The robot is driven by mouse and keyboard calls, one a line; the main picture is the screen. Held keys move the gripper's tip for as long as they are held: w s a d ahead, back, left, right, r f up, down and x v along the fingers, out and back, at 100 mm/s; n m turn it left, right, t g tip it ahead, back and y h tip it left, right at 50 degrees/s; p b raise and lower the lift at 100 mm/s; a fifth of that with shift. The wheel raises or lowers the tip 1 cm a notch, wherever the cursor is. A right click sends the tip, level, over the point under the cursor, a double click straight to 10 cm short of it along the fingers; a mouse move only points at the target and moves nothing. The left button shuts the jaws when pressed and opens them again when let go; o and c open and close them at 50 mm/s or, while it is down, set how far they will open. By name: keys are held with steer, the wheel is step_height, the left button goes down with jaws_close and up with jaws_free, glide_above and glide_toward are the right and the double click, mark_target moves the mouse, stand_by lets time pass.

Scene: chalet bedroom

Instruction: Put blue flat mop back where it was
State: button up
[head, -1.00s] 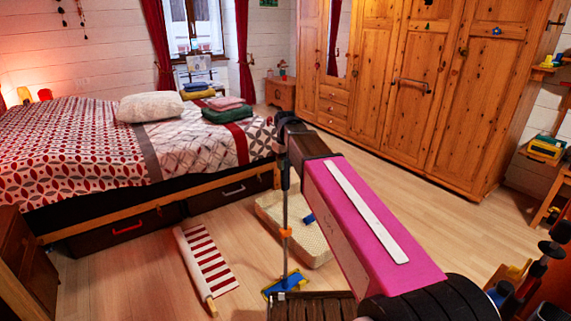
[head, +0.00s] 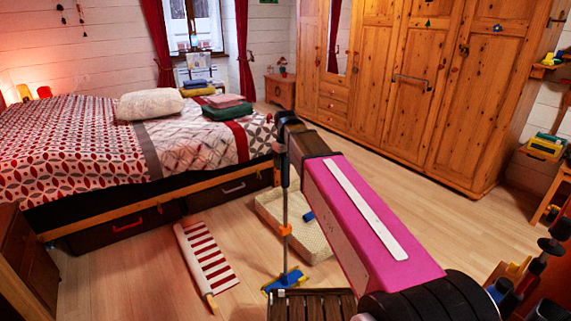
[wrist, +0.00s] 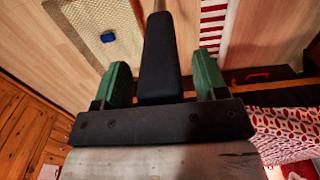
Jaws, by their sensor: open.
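The blue flat mop stands roughly upright in the head view, with its blue flat head (head: 286,280) low near the dark slatted surface. Its thin grey shaft (head: 285,212) carries an orange clip and ends in a dark grip at the top. In the wrist view the dark mop grip (wrist: 160,55) lies between the two green fingers of my gripper (wrist: 162,75). The fingers are open, with a visible gap on each side of the grip. In the head view my arm's end is by the top of the mop, and the fingers are hard to make out.
A dark slatted wooden surface (head: 312,305) is at the bottom. A cream textured pet bed (head: 268,205) with a small blue item lies behind the mop. A red-striped white mat (head: 205,255) lies to the left, before the bed (head: 90,150). A wardrobe (head: 400,90) lines the back right.

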step_height(320, 180, up, 13)
stand_by(0.6)
